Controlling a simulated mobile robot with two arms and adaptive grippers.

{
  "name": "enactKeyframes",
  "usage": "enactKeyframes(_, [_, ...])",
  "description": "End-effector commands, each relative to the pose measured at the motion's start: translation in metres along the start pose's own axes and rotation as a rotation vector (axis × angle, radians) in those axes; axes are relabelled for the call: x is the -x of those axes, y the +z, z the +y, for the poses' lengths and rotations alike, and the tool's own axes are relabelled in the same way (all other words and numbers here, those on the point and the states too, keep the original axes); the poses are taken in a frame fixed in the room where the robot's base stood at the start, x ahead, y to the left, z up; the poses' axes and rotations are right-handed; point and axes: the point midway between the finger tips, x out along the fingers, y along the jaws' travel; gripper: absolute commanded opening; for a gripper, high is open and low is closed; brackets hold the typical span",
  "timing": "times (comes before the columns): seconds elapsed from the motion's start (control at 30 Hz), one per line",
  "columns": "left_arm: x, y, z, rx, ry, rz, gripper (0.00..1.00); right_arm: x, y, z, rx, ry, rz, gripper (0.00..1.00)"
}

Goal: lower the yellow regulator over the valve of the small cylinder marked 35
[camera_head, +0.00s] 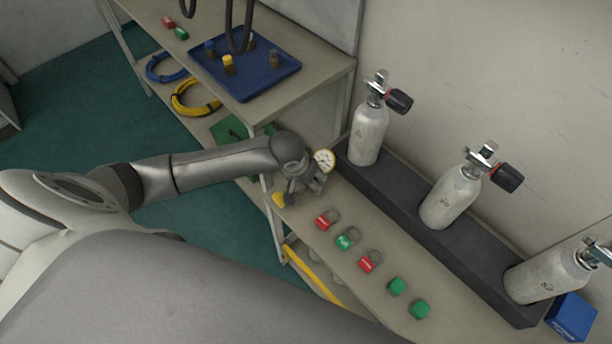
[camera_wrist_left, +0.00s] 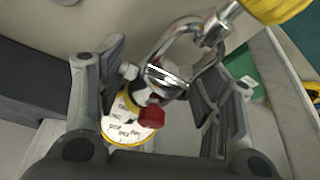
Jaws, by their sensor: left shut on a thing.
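A round white gauge (camera_head: 324,160) shows beside the gripper. In the left wrist view the regulator's metal body (camera_wrist_left: 166,77) sits between the fingers, with a red knob (camera_wrist_left: 151,117) and a yellow-rimmed gauge (camera_wrist_left: 130,130). A yellow part (camera_wrist_left: 276,8) is at the top right. Three grey cylinders stand upright in a dark rack: left (camera_head: 369,135), middle (camera_head: 450,197) and right (camera_head: 545,275). Their markings are too small to read surely. The gripper is apart from all of them.
Red and green padlock-like tags (camera_head: 345,238) and green blocks (camera_head: 397,286) lie on the shelf in front of the dark rack (camera_head: 430,238). A blue box (camera_head: 572,317) stands at its right end. Black knobs stick out from the left and middle valves. A blue tray (camera_head: 270,84) is on the upper table.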

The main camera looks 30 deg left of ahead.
Motion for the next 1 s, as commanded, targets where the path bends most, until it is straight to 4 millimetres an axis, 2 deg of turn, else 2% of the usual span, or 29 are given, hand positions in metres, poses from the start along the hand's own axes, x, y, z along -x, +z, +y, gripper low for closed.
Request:
enactKeyframes(0.2, [0.0021, -0.0016, 0.0003, 0.0, 0.001, 0.003, 0.16, 0.007, -0.0008, -0.0012, 0.0, -0.002, 0.0, 0.4])
enactKeyframes(1.0, [-0.007, 0.0013, 0.0006, 0.001, 0.002, 0.003, 0.16, 0.0061, -0.0011, -0.0035, 0.0, -0.004, 0.001, 0.4])
